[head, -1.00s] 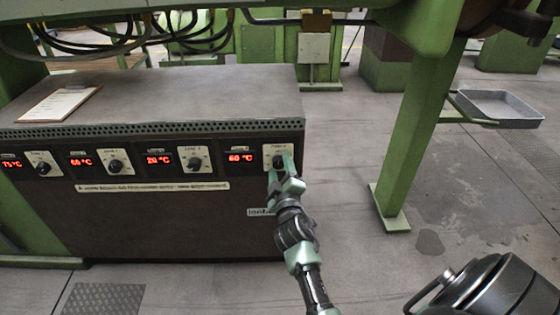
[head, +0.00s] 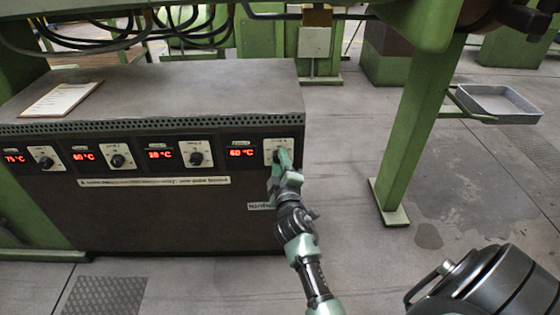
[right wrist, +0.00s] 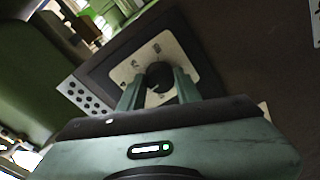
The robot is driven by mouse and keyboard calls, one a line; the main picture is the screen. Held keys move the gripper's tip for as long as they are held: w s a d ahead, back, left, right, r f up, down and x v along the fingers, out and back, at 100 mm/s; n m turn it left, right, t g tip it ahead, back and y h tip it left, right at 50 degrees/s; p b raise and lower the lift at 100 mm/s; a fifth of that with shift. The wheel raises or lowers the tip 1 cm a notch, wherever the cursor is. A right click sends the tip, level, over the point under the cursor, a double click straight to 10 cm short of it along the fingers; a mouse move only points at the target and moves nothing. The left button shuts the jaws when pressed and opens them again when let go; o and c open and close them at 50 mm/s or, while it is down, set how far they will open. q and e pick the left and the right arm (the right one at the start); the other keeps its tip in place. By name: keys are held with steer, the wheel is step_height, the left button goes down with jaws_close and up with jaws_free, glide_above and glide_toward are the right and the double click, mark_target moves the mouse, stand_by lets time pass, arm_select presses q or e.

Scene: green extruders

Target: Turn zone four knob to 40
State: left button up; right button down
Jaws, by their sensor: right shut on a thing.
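The zone four knob (right wrist: 160,78) is a black round knob on a pale dial plate (head: 284,147) at the right end of the dark control cabinet. The red display beside it (head: 242,152) reads 60 °C. My right gripper (head: 281,160) is at this knob, with its green fingers on either side of it; in the right wrist view the gripper (right wrist: 158,88) is shut on the knob. The fingers hide most of the knob in the head view, and I cannot read the dial marks. My left gripper is not in view.
Other knobs (head: 196,158) (head: 117,160) (head: 46,162) with red displays line the cabinet front to the left. A clipboard (head: 62,100) lies on the cabinet top (head: 190,88). A green post (head: 418,130) and a grey tray (head: 498,104) stand right. Floor between cabinet and post is clear.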

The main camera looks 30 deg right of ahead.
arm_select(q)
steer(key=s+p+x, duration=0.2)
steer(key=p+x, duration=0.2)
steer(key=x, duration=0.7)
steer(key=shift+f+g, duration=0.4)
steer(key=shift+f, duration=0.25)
arm_select(e)
steer(key=shift+r+n+g, duration=0.1)
steer(key=shift+n+g, duration=0.2)
steer(key=shift+n, duration=2.1)
steer(key=shift+r+n+g, duration=0.1)
steer(key=shift+n+g, duration=0.2)
steer(key=shift+n, duration=2.1)
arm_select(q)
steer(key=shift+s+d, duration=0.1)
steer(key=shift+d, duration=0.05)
arm_select(e)
steer(key=c, duration=1)
jaws_free()
steer(key=shift+d, duration=0.1)
steer(key=shift+f, duration=0.1)
